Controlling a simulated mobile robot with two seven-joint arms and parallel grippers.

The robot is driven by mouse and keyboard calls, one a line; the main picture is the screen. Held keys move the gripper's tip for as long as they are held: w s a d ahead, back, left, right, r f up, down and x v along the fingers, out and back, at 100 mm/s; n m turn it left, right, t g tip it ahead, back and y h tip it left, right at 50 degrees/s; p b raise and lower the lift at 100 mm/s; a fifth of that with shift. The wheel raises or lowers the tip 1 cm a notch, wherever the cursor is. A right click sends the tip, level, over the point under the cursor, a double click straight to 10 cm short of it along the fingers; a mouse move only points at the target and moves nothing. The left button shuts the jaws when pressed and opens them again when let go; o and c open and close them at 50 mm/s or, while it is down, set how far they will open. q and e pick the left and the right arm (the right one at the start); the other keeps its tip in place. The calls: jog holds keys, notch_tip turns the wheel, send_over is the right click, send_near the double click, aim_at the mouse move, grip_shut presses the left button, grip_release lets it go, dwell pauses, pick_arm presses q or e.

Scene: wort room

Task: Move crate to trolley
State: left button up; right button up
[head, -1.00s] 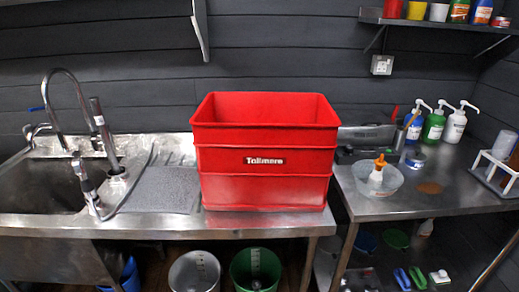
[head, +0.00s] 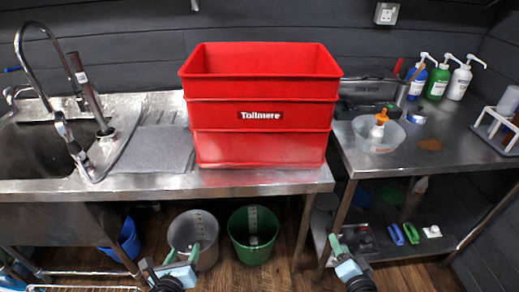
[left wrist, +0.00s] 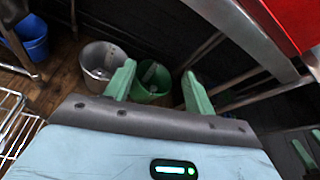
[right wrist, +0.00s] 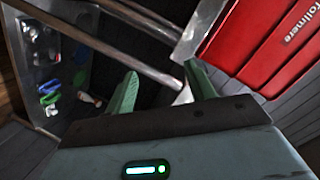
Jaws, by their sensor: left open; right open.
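The red crate (head: 262,145), labelled "Tollmere", stands upright on the steel sink counter (head: 70,190), near its right end. It also shows in the left wrist view (left wrist: 296,18) and the right wrist view (right wrist: 262,50). My left gripper (head: 181,256) is open and empty, low in front of the counter and below the crate. My right gripper (head: 338,243) is open and empty, also below the counter's front edge, to the right of the crate. Both grippers are apart from the crate. I see no clear trolley; a white wire rack (head: 85,289) shows at the lower left.
A grey bucket (head: 193,238) and a green bucket (head: 253,235) stand under the counter. A sink with a tap (head: 70,140) is at left. The right-hand steel table (head: 440,150) holds a clear bowl (head: 378,140) and pump bottles (head: 437,80). A gap separates the two counters.

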pick_arm(q)
jog(key=w+a+r+m+t, duration=0.1)
jog(key=w+r+m+t, duration=0.2)
jog(key=w+r+m, duration=0.5)
jog(key=w+a+r+m+t+b, duration=0.1)
jog(key=w+r+m+t, duration=0.1)
jog(key=w+r+m, duration=0.6)
jog(key=m, duration=0.5)
jog(key=shift+a+r+t, duration=0.2)
jog(key=shift+a+t, duration=0.15)
jog(key=shift+t, duration=0.05)
pick_arm(e)
jog(key=w+d+r+m+t+h, duration=0.1)
jog(key=w+r+m+t, duration=0.3)
jog(key=w+r+m, duration=0.4)
jog(key=w+r, duration=0.6)
jog(key=w, duration=0.1)
jog(key=shift+w+d+r+m+h, duration=0.15)
jog(key=shift+w+d+m+h, duration=0.15)
jog(key=shift+w+d+m, duration=0.1)
pick_arm(q)
jog(key=shift+w, duration=0.15)
